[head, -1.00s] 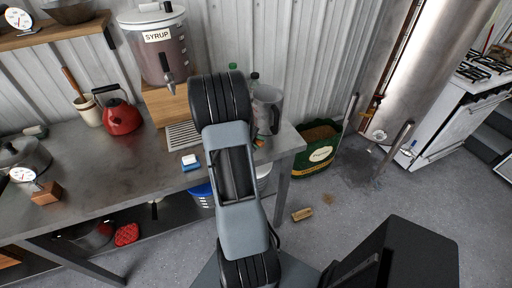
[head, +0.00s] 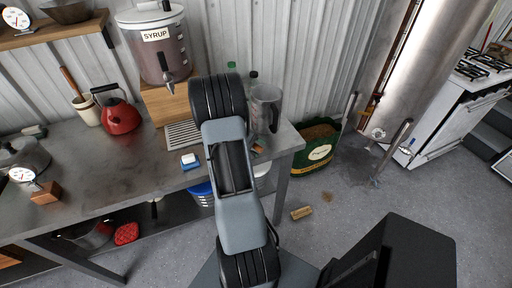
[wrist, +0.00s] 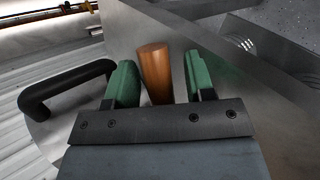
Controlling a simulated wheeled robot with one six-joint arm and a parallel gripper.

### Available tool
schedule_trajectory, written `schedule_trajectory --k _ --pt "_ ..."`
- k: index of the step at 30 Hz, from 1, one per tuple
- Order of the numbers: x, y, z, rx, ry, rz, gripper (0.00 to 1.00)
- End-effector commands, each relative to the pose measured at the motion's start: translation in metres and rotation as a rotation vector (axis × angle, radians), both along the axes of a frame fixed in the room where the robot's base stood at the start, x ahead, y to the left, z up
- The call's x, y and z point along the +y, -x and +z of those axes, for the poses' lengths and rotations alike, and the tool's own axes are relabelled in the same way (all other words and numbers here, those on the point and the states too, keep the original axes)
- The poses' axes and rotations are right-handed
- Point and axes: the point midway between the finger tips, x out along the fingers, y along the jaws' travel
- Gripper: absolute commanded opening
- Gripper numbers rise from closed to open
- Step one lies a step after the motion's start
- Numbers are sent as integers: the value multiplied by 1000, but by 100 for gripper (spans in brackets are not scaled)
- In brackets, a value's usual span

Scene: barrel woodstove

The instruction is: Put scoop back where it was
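In the wrist view, my gripper (wrist: 158,85) has two green-padded fingers standing apart. A round wooden handle (wrist: 155,70) stands between them, with a visible gap on its right side and a narrower one on its left. It may be the scoop's handle; no scoop bowl can be made out. In the head view my own arm hides the gripper and whatever is at it, so I cannot tell there what the handle belongs to. A green and yellow bag (head: 318,150) with brown contents stands on the floor right of the table.
A black loop handle (wrist: 65,85) on a grey object lies close left of my gripper. The metal table (head: 100,170) carries a syrup dispenser (head: 155,45), a red kettle (head: 121,115) and a grey pitcher (head: 266,105). A wooden block (head: 301,213) lies on open floor.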

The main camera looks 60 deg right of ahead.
Motion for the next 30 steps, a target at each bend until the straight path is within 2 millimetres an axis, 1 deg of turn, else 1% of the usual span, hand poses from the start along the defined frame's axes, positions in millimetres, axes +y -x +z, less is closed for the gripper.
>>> schedule_trajectory --k 8,11,24,30 --pt "0 0 3 0 0 0 49" --pt "6 -6 8 -2 2 2 49" --pt "50 -47 61 -2 2 3 49" --pt "62 -57 76 0 1 1 49"
